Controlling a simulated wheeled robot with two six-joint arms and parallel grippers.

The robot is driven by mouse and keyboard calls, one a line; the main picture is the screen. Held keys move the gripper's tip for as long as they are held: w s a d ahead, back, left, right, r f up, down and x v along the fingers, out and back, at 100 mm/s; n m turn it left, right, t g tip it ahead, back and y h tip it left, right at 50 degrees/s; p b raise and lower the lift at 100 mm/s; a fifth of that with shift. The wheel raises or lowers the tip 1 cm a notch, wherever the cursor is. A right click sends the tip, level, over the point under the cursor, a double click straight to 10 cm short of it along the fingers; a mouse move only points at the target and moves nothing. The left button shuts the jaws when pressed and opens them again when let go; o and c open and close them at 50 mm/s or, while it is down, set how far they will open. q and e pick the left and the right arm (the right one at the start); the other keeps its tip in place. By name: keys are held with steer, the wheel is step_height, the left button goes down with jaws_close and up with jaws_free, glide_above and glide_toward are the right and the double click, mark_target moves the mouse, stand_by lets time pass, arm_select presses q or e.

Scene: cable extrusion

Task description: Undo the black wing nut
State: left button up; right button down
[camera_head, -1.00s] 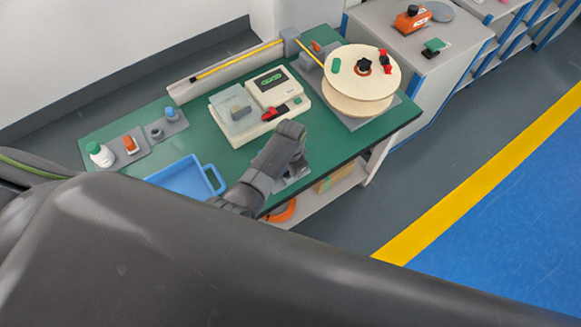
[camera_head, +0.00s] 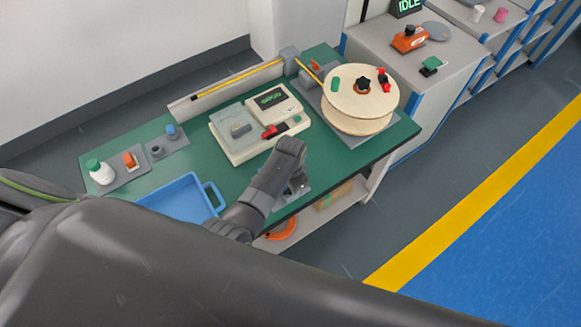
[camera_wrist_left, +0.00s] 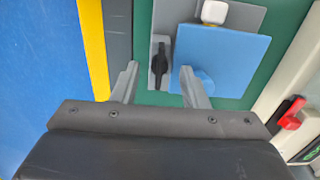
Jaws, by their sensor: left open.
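In the left wrist view a black two-winged piece, which looks like the black wing nut (camera_wrist_left: 160,66), stands on a narrow grey plate, its long side running along the plate. My left gripper (camera_wrist_left: 158,72) is open, with one finger on each side of the wing nut and a gap visible on both sides. I cannot tell the height of the fingers over it. In the head view my left arm reaches over the bench's front edge, and its wrist hides this spot. A black star-shaped knob (camera_head: 362,84) sits on top of the spool (camera_head: 350,100). My right gripper is not in view.
A blue square plate (camera_wrist_left: 232,55) lies right beside the wing nut, close to one finger. The green bench (camera_head: 220,175) also carries a blue tray (camera_head: 180,200), a white device (camera_head: 240,145) and small bottles on grey plates. The blue floor is clear.

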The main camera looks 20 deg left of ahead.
arm_select(q)
step_height(320, 180, up, 17)
steer(key=b, duration=0.1)
steer(key=shift+f, duration=0.2)
